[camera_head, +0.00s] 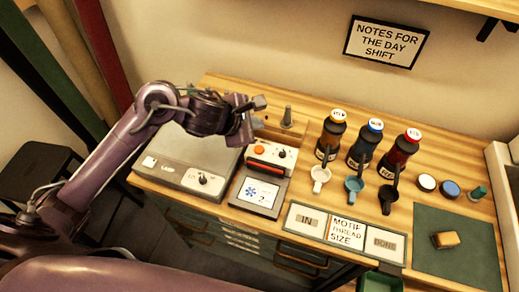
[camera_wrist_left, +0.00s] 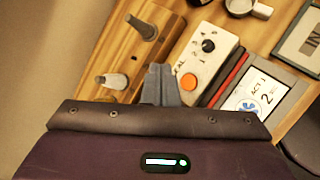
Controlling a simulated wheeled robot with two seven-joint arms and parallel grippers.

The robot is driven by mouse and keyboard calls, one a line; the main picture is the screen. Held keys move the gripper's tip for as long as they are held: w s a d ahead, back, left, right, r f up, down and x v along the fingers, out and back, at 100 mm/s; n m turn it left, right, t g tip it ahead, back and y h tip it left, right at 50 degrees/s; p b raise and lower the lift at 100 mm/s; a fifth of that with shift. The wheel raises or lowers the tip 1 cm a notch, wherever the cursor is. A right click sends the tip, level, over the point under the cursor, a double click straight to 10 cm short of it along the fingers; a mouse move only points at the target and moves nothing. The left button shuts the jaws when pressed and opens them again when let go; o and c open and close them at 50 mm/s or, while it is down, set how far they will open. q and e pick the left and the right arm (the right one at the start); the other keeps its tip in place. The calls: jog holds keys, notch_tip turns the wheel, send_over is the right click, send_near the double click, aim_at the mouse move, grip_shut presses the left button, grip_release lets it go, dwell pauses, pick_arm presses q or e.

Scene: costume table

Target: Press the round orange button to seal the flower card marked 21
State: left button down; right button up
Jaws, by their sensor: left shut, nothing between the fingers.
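The round orange button (camera_head: 260,149) sits on a small white control box (camera_head: 283,156) beside a black knob. In the left wrist view the orange button (camera_wrist_left: 189,81) lies just right of my fingertips, apart from them as far as I can tell. The flower card (camera_head: 258,193) lies in a dark frame in front of the box, with a blue flower and a 2 legible; it also shows in the wrist view (camera_wrist_left: 264,97), partly cut by glare and angle. My left gripper (camera_head: 257,104) is shut and empty, above and behind the box. My right gripper is not in view.
A grey device (camera_head: 190,160) with a knob stands left of the box. Several dark bottles (camera_head: 363,145) and small cups (camera_head: 354,188) stand to the right. A grey peg (camera_head: 287,117) stands behind the box. A green mat (camera_head: 458,245) holds a yellow block.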

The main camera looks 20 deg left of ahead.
pick_arm(q)
jog(key=b, duration=0.4)
send_over(256, 151)
notch_tip(256, 151, down, 6)
jog(key=shift+a+r, duration=0.1)
jog(key=shift+r, duration=0.1)
jog(key=shift+f+b, duration=0.5)
jog(key=shift+f, duration=0.25)
dwell(1.0)
jog(key=shift+f+b, duration=0.3)
jog(key=shift+b, duration=0.45)
jog(key=shift+f, duration=0.1)
